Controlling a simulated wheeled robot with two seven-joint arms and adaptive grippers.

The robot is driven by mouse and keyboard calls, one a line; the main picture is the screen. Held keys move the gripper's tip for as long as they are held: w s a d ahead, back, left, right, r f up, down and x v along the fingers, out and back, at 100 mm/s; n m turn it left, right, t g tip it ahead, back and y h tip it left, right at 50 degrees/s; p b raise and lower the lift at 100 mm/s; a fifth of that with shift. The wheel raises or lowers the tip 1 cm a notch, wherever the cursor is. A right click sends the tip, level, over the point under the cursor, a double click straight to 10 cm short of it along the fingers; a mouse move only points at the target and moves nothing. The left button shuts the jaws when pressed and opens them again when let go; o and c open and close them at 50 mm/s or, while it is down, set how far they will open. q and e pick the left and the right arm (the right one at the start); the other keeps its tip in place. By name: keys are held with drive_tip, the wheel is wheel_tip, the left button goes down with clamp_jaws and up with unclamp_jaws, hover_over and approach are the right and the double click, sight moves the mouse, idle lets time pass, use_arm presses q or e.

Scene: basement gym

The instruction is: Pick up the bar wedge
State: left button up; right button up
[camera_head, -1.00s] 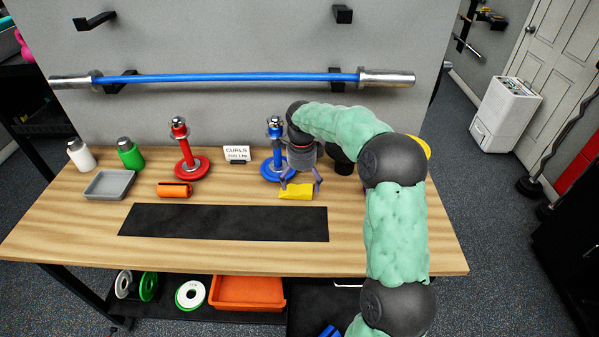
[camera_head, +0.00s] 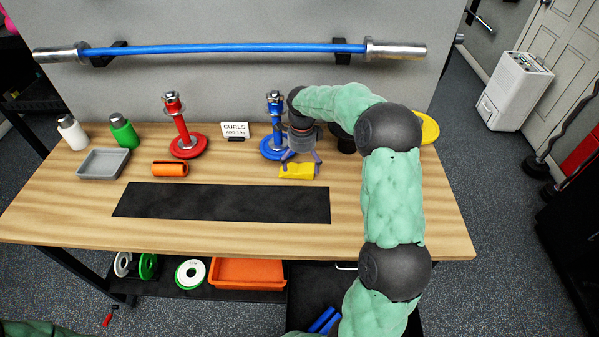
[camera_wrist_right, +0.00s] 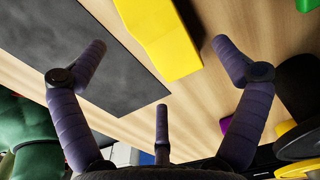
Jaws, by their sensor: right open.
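The bar wedge is a yellow block with a sloped face (camera_head: 297,172), lying on the wooden table behind the right end of the black mat. In the right wrist view the yellow wedge (camera_wrist_right: 163,38) lies beyond the spread fingers, near the mat's edge. My right gripper (camera_head: 302,158) is open just above and behind the wedge, pointing down. In the right wrist view its purple fingers (camera_wrist_right: 160,50) are apart and hold nothing. Contact with the wedge cannot be told. My left gripper is out of view.
The black mat (camera_head: 220,202) lies in front. A blue post stand (camera_head: 274,140) is close to the left of the gripper; a red one (camera_head: 184,140) is farther left. An orange roll (camera_head: 170,169), a grey tray (camera_head: 103,164) and a yellow disc (camera_head: 430,128) also lie on the table.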

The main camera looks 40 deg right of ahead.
sight(300, 169)
drive_tip(key=f, duration=0.1)
drive_tip(key=f+b, duration=0.1)
drive_tip(key=f, duration=0.2)
drive_tip(key=shift+w+a+f, duration=0.15)
drive_tip(key=shift+w+a, duration=0.05)
drive_tip(key=shift+w, duration=0.1)
drive_tip(key=c, duration=1.3)
drive_tip(key=shift+c, duration=0.2)
drive_tip(key=shift+r, duration=0.2)
